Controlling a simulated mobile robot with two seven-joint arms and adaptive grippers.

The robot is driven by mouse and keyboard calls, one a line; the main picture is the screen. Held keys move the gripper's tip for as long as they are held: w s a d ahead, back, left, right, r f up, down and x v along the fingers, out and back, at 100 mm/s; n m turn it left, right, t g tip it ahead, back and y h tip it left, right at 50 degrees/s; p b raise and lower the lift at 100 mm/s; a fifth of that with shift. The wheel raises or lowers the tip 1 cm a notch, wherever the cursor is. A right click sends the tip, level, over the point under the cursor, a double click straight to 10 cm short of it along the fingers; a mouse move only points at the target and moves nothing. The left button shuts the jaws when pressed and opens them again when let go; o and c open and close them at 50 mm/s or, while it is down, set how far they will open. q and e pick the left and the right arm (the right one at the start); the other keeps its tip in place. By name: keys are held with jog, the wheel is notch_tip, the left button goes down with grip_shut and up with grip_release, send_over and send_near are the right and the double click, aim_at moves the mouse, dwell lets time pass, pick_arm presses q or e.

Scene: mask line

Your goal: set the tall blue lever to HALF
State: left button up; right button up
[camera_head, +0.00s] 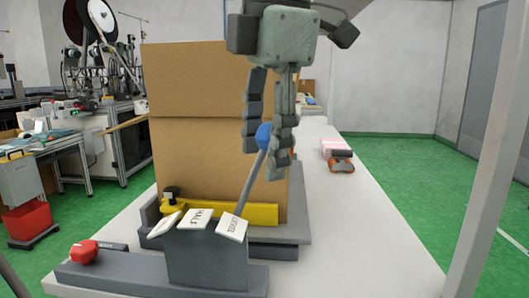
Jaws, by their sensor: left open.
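The tall blue lever has a blue ball knob (264,135) on a thin grey shaft (251,180). It rises from a dark grey housing (205,260) and leans to the right, over the right-hand white label (231,227), whose text I cannot read surely. The middle label (197,218) seems to read HALF. A left label (164,226) is seen too obliquely to read. My left gripper (266,152) points down at the knob, open, with one finger on each side of it. The fingers partly cover the knob; contact cannot be told. My right gripper is not in view.
A large cardboard box (200,90) stands behind the housing. A yellow bar (250,214) with a black knob (171,192) lies before it. A red knob (84,252) sits at the left of the base.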

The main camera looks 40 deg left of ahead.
pick_arm(q)
jog(key=shift+f, duration=0.4)
grip_shut()
jog(key=shift+a, duration=0.1)
dwell(0.4)
